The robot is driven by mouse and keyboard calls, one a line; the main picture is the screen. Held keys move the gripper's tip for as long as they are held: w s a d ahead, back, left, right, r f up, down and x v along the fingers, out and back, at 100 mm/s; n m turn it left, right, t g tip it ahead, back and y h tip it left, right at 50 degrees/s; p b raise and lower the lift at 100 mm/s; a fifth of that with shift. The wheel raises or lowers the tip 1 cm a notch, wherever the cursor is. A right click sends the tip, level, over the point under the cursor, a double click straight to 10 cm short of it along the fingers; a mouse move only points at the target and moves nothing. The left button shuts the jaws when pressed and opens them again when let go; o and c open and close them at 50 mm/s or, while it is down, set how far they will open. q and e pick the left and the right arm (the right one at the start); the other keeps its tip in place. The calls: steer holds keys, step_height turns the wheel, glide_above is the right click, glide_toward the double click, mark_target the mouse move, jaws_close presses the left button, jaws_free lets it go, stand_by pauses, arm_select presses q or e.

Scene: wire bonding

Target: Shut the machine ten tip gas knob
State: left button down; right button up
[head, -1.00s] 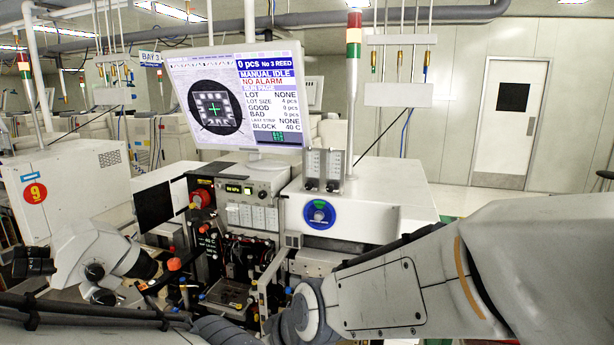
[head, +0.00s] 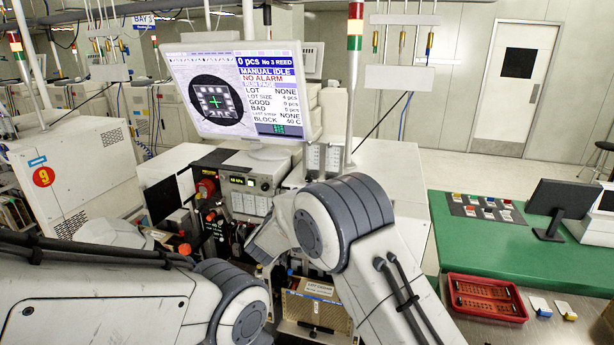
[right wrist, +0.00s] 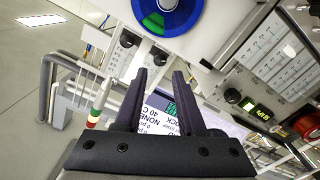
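Two black knobs (right wrist: 127,39) (right wrist: 157,55) sit at the ends of the clear gas flow meters (right wrist: 121,62) in the right wrist view. I cannot read which one is the tip gas knob. In the head view the flow meters (head: 323,158) stand beside the monitor, and my right arm covers their lower ends and the knobs. My right gripper (right wrist: 159,73) is open and empty, its two dark fingers apart and pointing toward the knobs without visible contact. In the head view it is mostly hidden behind its arm. My left arm crosses the lower left; its gripper is out of view.
A blue dial (right wrist: 167,12) is close to the knobs. The monitor (head: 235,92) and signal tower (head: 354,60) rise close by. A green bench (head: 480,255) with a red tray (head: 485,297) stands at right. Open floor lies beyond the machine.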

mark_target(308, 180)
steer(key=p+x, duration=0.2)
steer(key=x, duration=0.3)
steer(key=shift+w+d+r+p, duration=0.15)
steer(key=shift+w+p, duration=0.2)
steer(key=shift+w+d, duration=0.15)
steer(key=shift+w, duration=0.35)
jaws_close()
